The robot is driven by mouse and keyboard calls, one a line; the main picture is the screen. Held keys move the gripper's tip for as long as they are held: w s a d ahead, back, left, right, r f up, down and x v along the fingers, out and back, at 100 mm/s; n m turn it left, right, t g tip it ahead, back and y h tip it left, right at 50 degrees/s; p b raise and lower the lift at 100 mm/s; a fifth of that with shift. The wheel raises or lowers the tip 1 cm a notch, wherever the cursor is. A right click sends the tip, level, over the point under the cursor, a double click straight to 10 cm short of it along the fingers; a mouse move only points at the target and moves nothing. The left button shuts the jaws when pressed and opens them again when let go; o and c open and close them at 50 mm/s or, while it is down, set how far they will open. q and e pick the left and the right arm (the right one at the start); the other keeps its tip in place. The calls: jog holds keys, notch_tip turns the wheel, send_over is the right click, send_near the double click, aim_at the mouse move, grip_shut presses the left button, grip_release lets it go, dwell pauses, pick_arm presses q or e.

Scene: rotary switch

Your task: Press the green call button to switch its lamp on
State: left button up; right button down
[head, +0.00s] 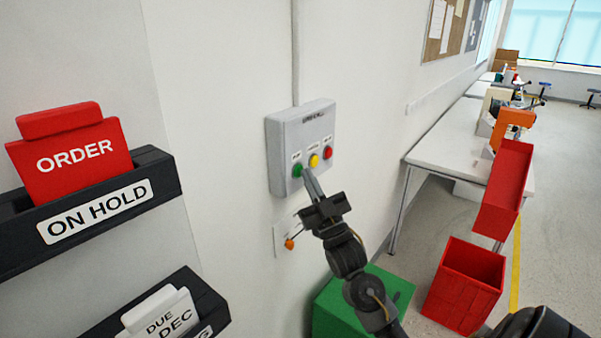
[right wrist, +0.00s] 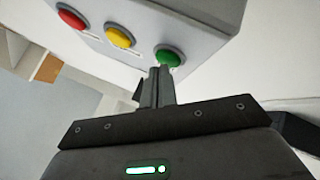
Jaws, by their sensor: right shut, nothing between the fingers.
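A light grey call box (head: 285,137) is mounted on the white wall, with green, yellow and red buttons in a row. The green button (head: 297,170) is on the left of the row in the head view; it also shows in the right wrist view (right wrist: 168,56). My right gripper (head: 309,176) is shut and empty, its fingertips at or just in front of the green button. In the right wrist view the fingertips (right wrist: 160,70) lie just below the green button. I cannot tell whether they touch it. No lit lamp is clear. My left gripper is not in view.
The yellow button (head: 314,160) and red button (head: 328,153) sit beside the green one. A black wall rack (head: 150,180) holds a red order card at left. A green bin (head: 330,305) and red bins (head: 463,285) stand below and right.

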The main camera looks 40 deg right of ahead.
jog(key=shift+w+a, duration=0.1)
jog(key=shift+w, duration=0.15)
jog(key=shift+s, duration=0.45)
jog(key=shift+d, duration=0.2)
jog(key=s, duration=0.2)
jog(key=s+d+p, duration=0.1)
jog(key=s, duration=0.2)
jog(key=shift+s+d, duration=0.35)
dwell(0.4)
